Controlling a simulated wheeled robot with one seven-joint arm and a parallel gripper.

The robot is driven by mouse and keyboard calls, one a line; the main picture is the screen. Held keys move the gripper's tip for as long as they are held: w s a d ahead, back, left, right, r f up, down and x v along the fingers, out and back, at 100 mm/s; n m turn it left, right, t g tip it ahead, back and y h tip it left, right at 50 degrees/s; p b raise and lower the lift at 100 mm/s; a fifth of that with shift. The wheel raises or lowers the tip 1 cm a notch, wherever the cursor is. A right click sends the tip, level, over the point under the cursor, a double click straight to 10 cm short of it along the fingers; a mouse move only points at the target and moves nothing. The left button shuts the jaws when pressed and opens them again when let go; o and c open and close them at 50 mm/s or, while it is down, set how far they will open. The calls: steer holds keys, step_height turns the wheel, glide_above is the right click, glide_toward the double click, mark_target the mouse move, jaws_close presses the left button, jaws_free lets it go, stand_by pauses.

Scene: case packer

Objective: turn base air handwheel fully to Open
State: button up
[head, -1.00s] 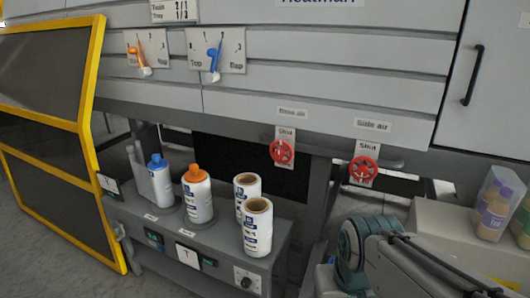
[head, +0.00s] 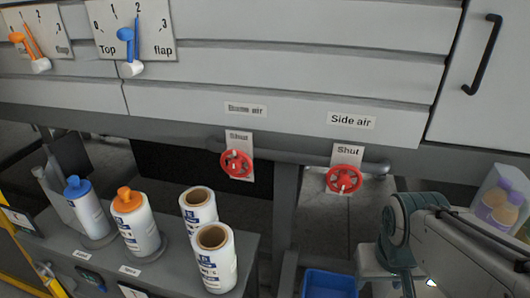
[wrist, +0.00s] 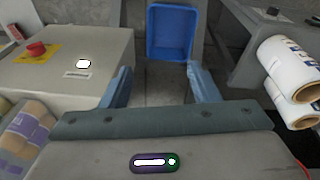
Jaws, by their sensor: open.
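The base air handwheel (head: 236,164) is red and sits left of centre in the head view, in front of a plate whose lettering reads like "Shut". The blurred label above it reads like "Base air". A second red handwheel (head: 344,180), under the "Side air" label (head: 351,120), is to its right on the same grey pipe. My gripper (wrist: 160,88) shows in the wrist view with its two blue-grey fingers apart and nothing between them. It points down toward the floor, away from both wheels. Neither handwheel shows in the wrist view.
A blue bin (wrist: 172,35) stands on the floor ahead of my gripper. White rolls (head: 215,257) and bottles with blue and orange caps (head: 136,222) stand on a grey shelf at the left. A beige box (wrist: 75,62) with a red button is at the wrist view's left.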

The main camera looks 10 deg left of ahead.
steer(key=w+d+f+n+g+h, duration=0.1)
steer(key=w+f+n+g+h, duration=0.15)
steer(key=w+n+h, duration=0.5)
steer(key=n+t+y+p, duration=0.3)
steer(key=n+t+y, duration=0.6)
steer(key=n+t, duration=1.8)
glide_toward(234, 169)
steer(key=w+r+n+g, duration=0.1)
steer(key=r, duration=0.1)
steer(key=w+r+n+g, duration=0.1)
steer(key=w+r+g, duration=0.1)
steer(key=w+r+n+g, duration=0.1)
steer(key=w+r, duration=0.1)
steer(key=shift+w+a+r+n+h, duration=0.1)
steer(key=shift+w+r+n+h, duration=0.05)
steer(key=shift+w+n+h, duration=0.1)
steer(key=shift+s, duration=0.1)
